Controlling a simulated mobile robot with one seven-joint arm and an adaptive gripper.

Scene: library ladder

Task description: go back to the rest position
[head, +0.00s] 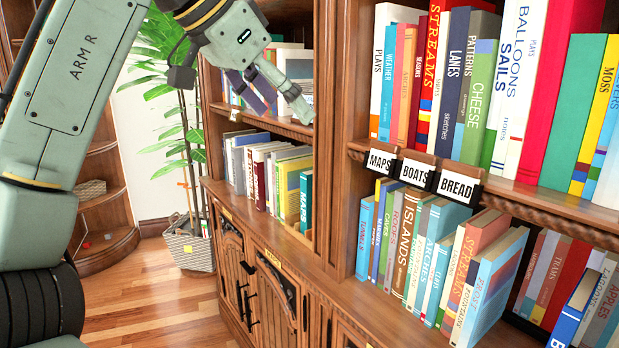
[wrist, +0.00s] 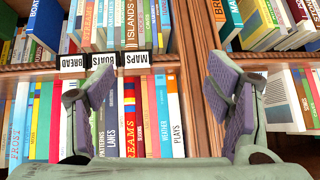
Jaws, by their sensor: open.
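My gripper (head: 262,96) is at the end of my raised arm, at the upper left of the head view, in front of the left bookcase section. In the wrist view my gripper (wrist: 165,92) has its two purple-padded fingers wide apart, with nothing between them. Behind the gap are upside-down shelf labels, including MAPS (wrist: 132,62), and rows of books. The gripper appears apart from the books and shelves.
The wooden bookcase (head: 324,150) fills the right, with packed shelves. Labels MAPS (head: 381,162), BOATS (head: 417,173) and BREAD (head: 459,186) mark a shelf edge. A potted plant (head: 187,245) stands at the left. Wooden floor (head: 150,310) is clear.

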